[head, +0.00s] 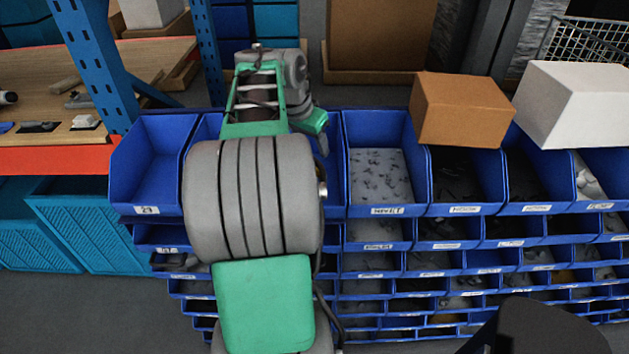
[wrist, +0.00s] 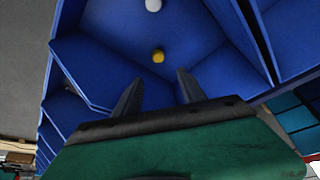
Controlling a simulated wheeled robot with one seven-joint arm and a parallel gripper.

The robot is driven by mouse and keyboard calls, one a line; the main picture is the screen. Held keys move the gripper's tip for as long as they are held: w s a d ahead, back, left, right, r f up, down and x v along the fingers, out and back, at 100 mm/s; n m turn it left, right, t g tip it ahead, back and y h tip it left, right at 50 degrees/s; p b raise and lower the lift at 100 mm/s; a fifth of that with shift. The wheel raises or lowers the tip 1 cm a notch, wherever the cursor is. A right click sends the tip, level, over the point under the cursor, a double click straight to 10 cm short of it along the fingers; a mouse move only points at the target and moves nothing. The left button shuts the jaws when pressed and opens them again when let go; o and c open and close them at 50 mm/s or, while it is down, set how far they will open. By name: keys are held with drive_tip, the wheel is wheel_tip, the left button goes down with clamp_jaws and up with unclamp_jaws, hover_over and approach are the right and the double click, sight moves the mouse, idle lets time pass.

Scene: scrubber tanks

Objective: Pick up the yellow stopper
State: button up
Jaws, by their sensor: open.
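The yellow stopper (wrist: 158,56) is a small yellow round piece inside a blue bin (wrist: 205,40) in the wrist view. My gripper (wrist: 157,82) is open and empty, with its two dark fingers pointing toward the stopper. The stopper lies beyond the fingertips, roughly in line with the gap between them, and apart from them. In the head view my arm covers the bin it reaches into, and the stopper is hidden there. The fingertips are also mostly hidden in that view.
A white round piece (wrist: 153,5) lies farther along in the same bin. Bin walls rise on both sides of my gripper. In the head view, a brown box (head: 460,112) and a white box (head: 575,103) sit on the rack's right bins. A blue post (head: 92,62) stands left.

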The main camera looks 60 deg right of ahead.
sight(319, 168)
drive_tip(key=x, duration=0.6)
drive_tip(key=a+x, duration=0.1)
drive_tip(key=x, duration=0.2)
drive_tip(key=shift+w+f, duration=0.1)
drive_tip(key=shift+f, duration=0.25)
clamp_jaws()
